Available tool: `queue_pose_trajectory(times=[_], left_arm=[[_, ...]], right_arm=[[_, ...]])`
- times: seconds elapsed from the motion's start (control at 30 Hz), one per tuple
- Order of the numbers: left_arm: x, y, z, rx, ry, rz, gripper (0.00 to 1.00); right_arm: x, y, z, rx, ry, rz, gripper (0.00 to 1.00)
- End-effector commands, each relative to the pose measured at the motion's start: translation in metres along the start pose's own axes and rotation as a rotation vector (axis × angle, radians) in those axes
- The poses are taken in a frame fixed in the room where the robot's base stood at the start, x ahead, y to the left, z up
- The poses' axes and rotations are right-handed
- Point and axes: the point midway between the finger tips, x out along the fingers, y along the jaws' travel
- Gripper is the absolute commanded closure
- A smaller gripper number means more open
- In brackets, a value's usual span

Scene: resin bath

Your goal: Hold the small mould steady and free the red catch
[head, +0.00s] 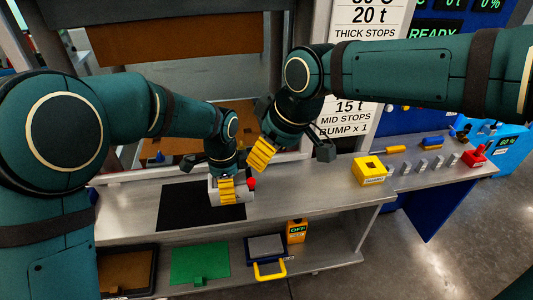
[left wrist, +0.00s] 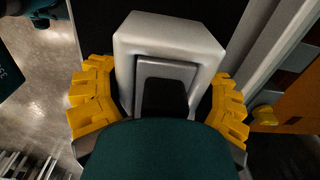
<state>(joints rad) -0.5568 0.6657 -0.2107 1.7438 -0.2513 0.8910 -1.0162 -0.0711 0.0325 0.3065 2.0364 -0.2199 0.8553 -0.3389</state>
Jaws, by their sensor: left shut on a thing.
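The small mould (head: 214,196) is a silver-grey block on the black mat (head: 176,208) on the bench. The red catch (head: 252,183) shows as a small red knob at its right side. My left gripper (head: 227,189) points down and is shut on the mould. In the left wrist view the mould (left wrist: 170,35) sits between the yellow fingers of my left gripper (left wrist: 160,105); the red catch does not show there. My right gripper (head: 291,156) hangs above and right of the catch, fingers spread, apart from it.
The lower shelf holds a green mat (head: 200,264), a yellow-handled tray (head: 267,262) and an orange device (head: 297,231).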

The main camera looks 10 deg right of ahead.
Motion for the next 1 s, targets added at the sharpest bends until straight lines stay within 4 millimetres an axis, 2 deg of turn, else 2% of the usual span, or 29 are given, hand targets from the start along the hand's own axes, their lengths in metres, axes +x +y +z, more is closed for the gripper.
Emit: queue_pose_trajectory(times=[0.23,0.27,0.3,0.33,0.7,0.87,1.0], left_arm=[[0.001,0.001,0.0,-0.001,-0.001,0.002,0.72],[0.001,0.001,0.001,-0.001,-0.001,0.002,0.2],[0.001,0.001,0.001,-0.001,-0.001,0.002,0.06],[0.001,0.001,0.001,-0.001,-0.001,0.002,0.0],[-0.005,0.0,0.0,0.0,0.001,-0.001,0.0],[-0.028,-0.001,0.0,0.0,0.003,-0.003,0.0],[-0.058,-0.001,0.0,-0.001,0.002,-0.003,0.0]], right_arm=[[0.0,0.0,0.0,0.0,0.001,0.0,0.48],[0.0,0.0,0.0,0.0,0.001,0.0,0.48],[0.0,0.0,0.0,0.0,0.001,0.0,0.48],[0.0,0.0,0.0,0.0,0.001,0.0,0.48],[0.0,0.0,0.0,0.0,0.001,0.0,0.48],[0.0,0.0,0.0,0.0,0.001,0.0,0.48],[0.0,0.0,0.0,0.0,0.001,0.0,0.48]])
